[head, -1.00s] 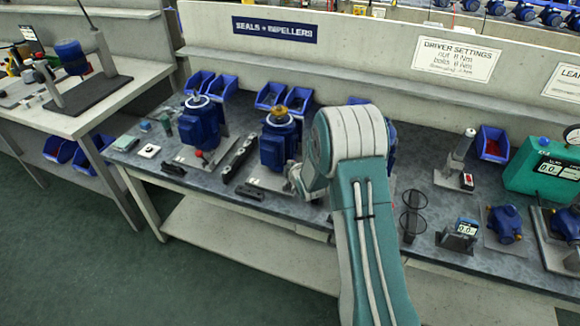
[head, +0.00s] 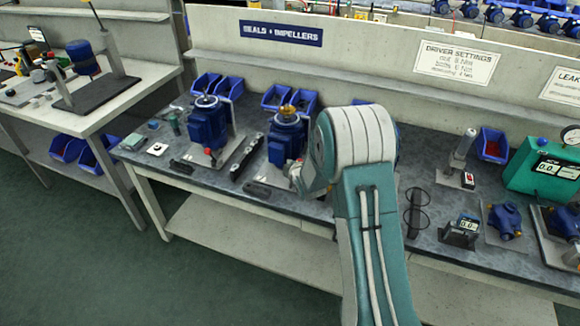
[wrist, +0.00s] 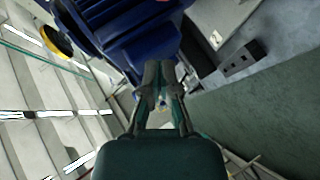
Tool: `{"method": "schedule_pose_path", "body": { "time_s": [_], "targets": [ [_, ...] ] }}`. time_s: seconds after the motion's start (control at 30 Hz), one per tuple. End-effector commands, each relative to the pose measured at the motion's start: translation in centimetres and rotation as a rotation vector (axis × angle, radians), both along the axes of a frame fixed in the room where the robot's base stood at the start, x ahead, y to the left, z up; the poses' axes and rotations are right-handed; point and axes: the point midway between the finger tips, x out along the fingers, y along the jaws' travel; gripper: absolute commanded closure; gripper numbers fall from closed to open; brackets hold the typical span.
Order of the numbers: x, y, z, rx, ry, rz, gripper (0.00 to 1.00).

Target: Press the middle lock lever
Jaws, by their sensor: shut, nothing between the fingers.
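The middle blue pump (head: 285,143) stands on the bench with a brass-coloured top. No lever on it can be made out; its right side is hidden behind my arm. The left pump (head: 207,125) has a red-knobbed lever (head: 209,152) at its front. A third pump (head: 398,140) is mostly hidden behind my arm. My gripper (wrist: 158,80) is shut and empty, its fingertips in front of a blue pump body (wrist: 135,30) in the wrist view; contact cannot be told. In the head view my gripper is mostly hidden, near the middle pump's front right.
A dark block (head: 241,157) stands between the left and middle pumps, and another (wrist: 242,58) shows in the wrist view. Blue bins (head: 290,98) line the back. A wire stand (head: 416,213) and gauge (head: 461,230) are to the right. Green floor lies in front.

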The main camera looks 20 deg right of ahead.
Motion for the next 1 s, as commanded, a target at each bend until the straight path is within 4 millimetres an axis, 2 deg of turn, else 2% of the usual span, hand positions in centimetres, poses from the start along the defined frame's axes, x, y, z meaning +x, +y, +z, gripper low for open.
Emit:
{"method": "schedule_pose_path", "body": {
  "time_s": [0.13, 0.5, 0.7, 1.0],
  "targets": [
    [-1.6, -0.5, 0.9, 0.003, 0.001, -0.003, 1.0],
    [-6.4, -0.2, 3.5, -0.004, 0.001, -0.002, 1.0],
    [-7.4, -0.4, 4.0, -0.002, 0.001, -0.001, 1.0],
    [-7.4, -0.5, 4.0, -0.002, 0.001, -0.001, 1.0]
  ]
}}
